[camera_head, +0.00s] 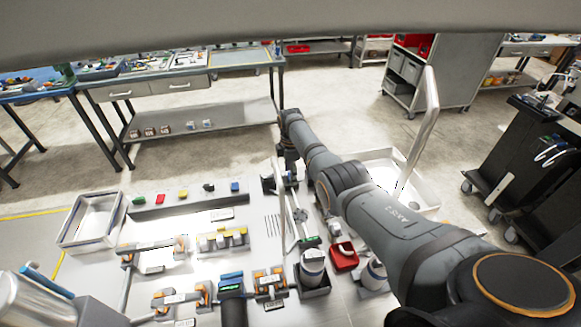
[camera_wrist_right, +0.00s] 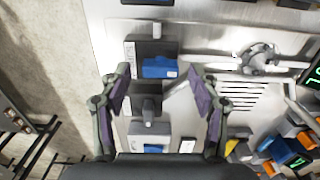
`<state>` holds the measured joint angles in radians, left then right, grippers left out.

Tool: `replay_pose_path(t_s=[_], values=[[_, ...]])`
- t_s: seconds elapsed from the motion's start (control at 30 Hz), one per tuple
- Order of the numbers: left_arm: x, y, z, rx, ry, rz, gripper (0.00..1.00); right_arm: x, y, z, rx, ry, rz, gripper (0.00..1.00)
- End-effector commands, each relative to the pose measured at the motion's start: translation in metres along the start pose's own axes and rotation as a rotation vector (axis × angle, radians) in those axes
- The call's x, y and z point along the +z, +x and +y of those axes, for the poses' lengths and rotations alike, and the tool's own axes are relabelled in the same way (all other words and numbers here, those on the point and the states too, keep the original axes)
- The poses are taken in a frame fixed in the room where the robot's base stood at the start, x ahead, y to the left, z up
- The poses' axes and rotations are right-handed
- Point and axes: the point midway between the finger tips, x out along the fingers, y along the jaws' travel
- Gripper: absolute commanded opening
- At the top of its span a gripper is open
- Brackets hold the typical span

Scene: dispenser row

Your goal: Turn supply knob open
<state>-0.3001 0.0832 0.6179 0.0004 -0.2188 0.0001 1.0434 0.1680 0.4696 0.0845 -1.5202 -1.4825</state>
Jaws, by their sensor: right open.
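My right gripper (camera_head: 286,178) reaches down over the back of the dispenser panel in the head view, small and partly hidden by its own arm. In the right wrist view my right gripper (camera_wrist_right: 162,92) has its two fingers spread wide, with nothing held between them. A blue block on a dark mount (camera_wrist_right: 160,68) lies just beyond the fingertips. A small dark grey knob-like part (camera_wrist_right: 151,108) shows between the fingers. A round metal knob-like fitting (camera_wrist_right: 258,58) sits on a pipe to their right. I cannot tell which one is the supply knob. My left gripper is not in view.
The panel carries several coloured blocks, orange-and-grey fittings and a red container (camera_head: 344,256). A white tray (camera_head: 92,222) stands at left, and a pale bin (camera_head: 410,203) lies behind my right arm. An upright metal handle (camera_head: 425,120) rises beside the bin.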

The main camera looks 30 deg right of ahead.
Motion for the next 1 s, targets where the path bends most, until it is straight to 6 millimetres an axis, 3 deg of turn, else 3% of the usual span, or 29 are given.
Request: replay_pose_path(t_s=[0.4,0.5,0.67,1.0], values=[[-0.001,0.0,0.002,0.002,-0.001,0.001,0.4,0.0,-0.089,0.001,0.004,0.0,0.0,0.62],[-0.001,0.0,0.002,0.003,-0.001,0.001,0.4,0.0,-0.104,0.0,0.001,0.0,0.0,0.62],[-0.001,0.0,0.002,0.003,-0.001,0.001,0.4,0.0,-0.114,0.0,0.0,0.0,0.0,0.62],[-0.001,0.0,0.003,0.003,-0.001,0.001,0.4,0.0,-0.115,0.0,0.0,0.0,0.0,0.62]])
